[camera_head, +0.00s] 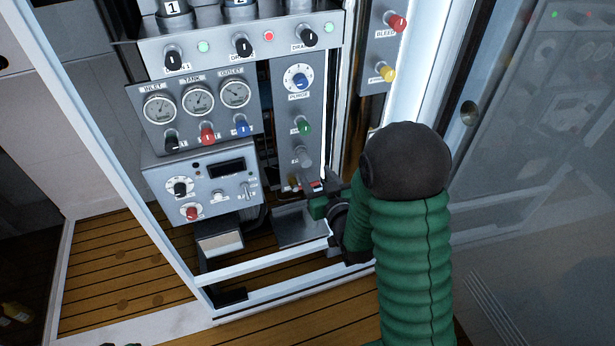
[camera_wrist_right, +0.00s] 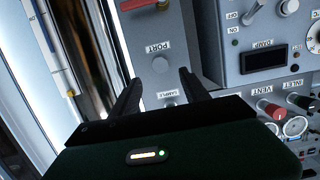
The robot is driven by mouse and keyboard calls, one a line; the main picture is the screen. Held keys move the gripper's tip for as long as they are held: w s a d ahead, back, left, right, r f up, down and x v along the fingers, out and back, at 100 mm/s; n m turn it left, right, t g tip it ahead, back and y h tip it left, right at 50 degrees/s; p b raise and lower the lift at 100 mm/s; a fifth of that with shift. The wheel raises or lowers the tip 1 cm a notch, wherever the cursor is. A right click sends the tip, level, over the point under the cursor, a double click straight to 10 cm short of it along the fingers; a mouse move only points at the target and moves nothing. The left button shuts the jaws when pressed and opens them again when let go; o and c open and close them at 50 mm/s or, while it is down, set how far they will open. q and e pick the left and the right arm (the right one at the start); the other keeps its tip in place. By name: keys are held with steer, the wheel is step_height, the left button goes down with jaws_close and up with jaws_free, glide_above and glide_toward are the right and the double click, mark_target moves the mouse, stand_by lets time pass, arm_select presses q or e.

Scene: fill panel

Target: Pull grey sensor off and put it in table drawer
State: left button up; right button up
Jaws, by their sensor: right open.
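My right gripper (camera_head: 308,190) is at the lower part of the narrow grey panel strip. In the right wrist view its two dark fingers (camera_wrist_right: 160,82) are apart, with nothing held between them. Beyond and between the fingertips is a small round grey piece (camera_wrist_right: 160,65) by the upside-down label PORT. A grey knob-like piece (camera_head: 301,157) sticks out of the same strip in the head view, below a green knob. I cannot tell for sure which grey piece is the sensor. No table or drawer can be made out. My left gripper is not in view.
A gauge panel (camera_head: 199,118) with three dials and a grey control box (camera_head: 205,187) stand left of the strip. The white cabinet frame (camera_head: 280,278) runs below. A clear door panel (camera_head: 540,170) is at the right. Wooden floor (camera_head: 115,262) shows at lower left.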

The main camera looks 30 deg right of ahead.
mark_target(307, 163)
steer(key=b+x, duration=0.2)
steer(key=shift+w+a+f+b, duration=0.1)
steer(key=shift+w+f+b, duration=0.15)
steer(key=shift+f+b, duration=0.05)
steer(key=x, duration=0.5)
steer(key=shift+r, duration=0.15)
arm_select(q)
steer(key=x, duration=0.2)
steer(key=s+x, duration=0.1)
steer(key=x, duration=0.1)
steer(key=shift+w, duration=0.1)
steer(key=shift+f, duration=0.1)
arm_select(e)
steer(key=shift+c, duration=1.1)
jaws_close()
